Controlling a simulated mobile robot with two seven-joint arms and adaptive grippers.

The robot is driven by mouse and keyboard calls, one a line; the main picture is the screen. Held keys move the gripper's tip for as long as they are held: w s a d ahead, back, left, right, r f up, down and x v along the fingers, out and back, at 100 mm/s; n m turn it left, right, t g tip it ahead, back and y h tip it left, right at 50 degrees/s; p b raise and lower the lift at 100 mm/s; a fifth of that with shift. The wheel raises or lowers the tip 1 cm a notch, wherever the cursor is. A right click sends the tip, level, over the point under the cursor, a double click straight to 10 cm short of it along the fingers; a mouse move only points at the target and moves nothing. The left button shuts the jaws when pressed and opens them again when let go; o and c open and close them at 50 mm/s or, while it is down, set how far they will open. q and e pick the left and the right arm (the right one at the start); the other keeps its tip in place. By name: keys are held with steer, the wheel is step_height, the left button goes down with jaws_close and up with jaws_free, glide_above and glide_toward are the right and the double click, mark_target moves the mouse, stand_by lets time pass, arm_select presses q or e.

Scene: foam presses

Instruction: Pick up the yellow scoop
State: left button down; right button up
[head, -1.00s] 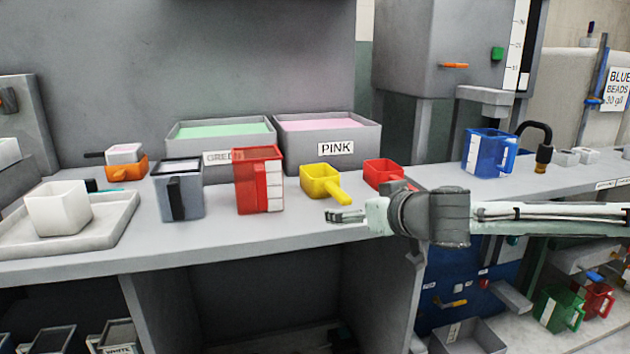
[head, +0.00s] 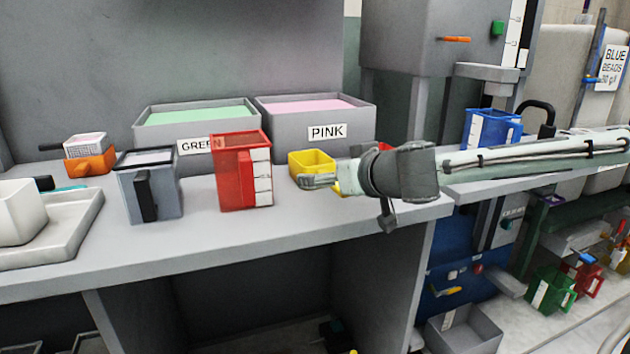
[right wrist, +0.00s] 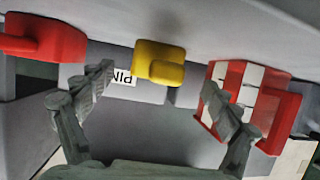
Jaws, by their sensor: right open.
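The yellow scoop (head: 312,160) stands on the grey bench in front of the pink bin. Its handle is mostly hidden behind my right gripper (head: 318,181) in the head view. In the right wrist view the yellow scoop (right wrist: 157,58) lies between and beyond the two spread fingers of my right gripper (right wrist: 157,88), its handle towards me. The gripper is open and empty. I see no contact with the scoop. My left gripper is in neither view.
A red measuring jug (head: 232,175) stands close left of the scoop. A red scoop (right wrist: 45,38) is on the other side, mostly behind my arm in the head view. The pink bin (head: 328,133) and green bin (head: 160,135) stand behind. A grey jug (head: 150,188) is further left.

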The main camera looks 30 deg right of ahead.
mark_target(323, 170)
steer(key=shift+w+d+f, duration=0.15)
steer(key=shift+w+f, duration=0.05)
steer(key=shift+w, duration=0.35)
steer(key=x, duration=0.3)
steer(key=shift+w+d, duration=0.1)
steer(key=shift+w, duration=0.55)
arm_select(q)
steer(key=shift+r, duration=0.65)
arm_select(e)
steer(key=c, duration=1.3)
